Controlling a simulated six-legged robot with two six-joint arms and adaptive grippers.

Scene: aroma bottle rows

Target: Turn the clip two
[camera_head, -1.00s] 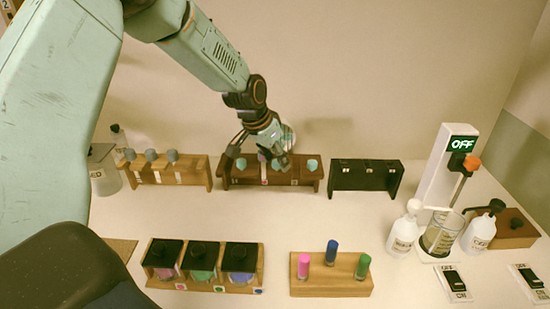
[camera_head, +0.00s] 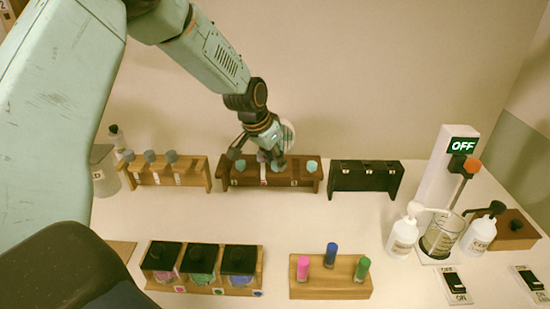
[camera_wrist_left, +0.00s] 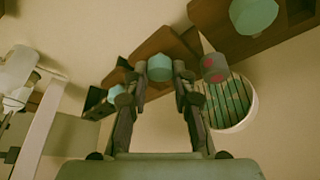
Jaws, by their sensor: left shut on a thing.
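A dark brown rack (camera_head: 228,184) stands at the back middle in the head view, with teal clips along its top. The right teal clip (camera_head: 311,166) and left teal clip (camera_head: 240,165) are free. My left gripper (camera_head: 262,158) comes down from above at the middle of the rack. In the left wrist view its fingers (camera_wrist_left: 160,80) are on either side of the middle teal clip (camera_wrist_left: 160,67), shut on it. Another teal clip (camera_wrist_left: 253,15) shows at the top right there. The fingers partly hide the middle clip in the head view. My right gripper is not in view.
A light wooden rack (camera_head: 196,180) stands left of the brown rack, and a black rack (camera_head: 342,180) right of it. In front are a bottle box (camera_head: 170,285) and a wooden block (camera_head: 330,290) with coloured tubes. A beaker (camera_head: 440,238) stands right. The table's middle is clear.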

